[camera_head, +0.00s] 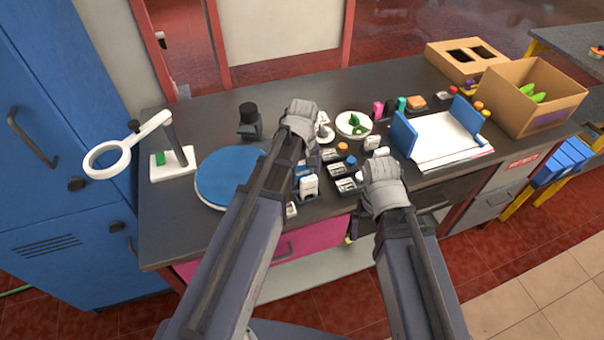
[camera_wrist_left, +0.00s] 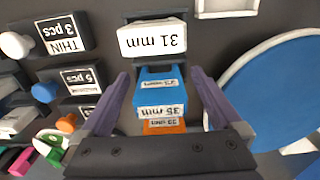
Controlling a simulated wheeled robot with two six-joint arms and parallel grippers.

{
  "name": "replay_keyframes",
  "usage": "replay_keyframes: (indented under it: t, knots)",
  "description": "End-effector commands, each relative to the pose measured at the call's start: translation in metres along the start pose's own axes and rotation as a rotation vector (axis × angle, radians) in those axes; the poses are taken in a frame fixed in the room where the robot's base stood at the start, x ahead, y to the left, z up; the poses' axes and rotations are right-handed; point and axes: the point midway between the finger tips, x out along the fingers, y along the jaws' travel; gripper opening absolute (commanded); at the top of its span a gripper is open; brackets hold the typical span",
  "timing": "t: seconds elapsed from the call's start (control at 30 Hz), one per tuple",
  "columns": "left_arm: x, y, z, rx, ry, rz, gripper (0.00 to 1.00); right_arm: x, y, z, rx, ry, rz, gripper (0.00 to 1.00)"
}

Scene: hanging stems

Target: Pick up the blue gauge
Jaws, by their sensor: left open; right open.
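The blue gauge (camera_wrist_left: 158,92), marked 35 mm, lies between the two spread fingers of my left gripper (camera_wrist_left: 160,76) in the left wrist view. Gaps show on both sides of it, and the fingers are open. In the head view my left gripper (camera_head: 301,122) is over the row of gauges, and its hand and arm largely hide the blue gauge. My right gripper (camera_head: 384,178) is open near the table's front edge, right of the labelled blocks; its fingertips are hard to make out.
A white gauge marked 31 mm (camera_wrist_left: 152,38) and an orange gauge (camera_wrist_left: 165,126) sit in line with the blue one. A blue round disc (camera_head: 228,176) lies to the left. Labelled dark blocks (camera_head: 346,185) stand between my grippers. A cardboard box (camera_head: 534,97) stands at right.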

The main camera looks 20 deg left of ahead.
Motion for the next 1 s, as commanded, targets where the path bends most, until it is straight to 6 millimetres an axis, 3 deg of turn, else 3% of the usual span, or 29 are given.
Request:
replay_keyframes:
  t: [0.07, 0.8, 1.0]
  knots:
    - [-0.0006, 0.0000, 0.0000, 0.000, 0.000, 0.000, 0.96, -0.0006, 0.0001, 0.0000, 0.000, 0.000, 0.000, 0.99]
    - [-0.0005, 0.0000, 0.0001, 0.000, 0.000, 0.000, 0.15, -0.0005, 0.0000, 0.0000, 0.000, 0.000, 0.000, 0.99]
    - [-0.0007, 0.0000, 0.0000, 0.000, 0.000, 0.000, 0.15, -0.0007, 0.0001, 0.0001, 0.000, 0.000, 0.000, 0.99]
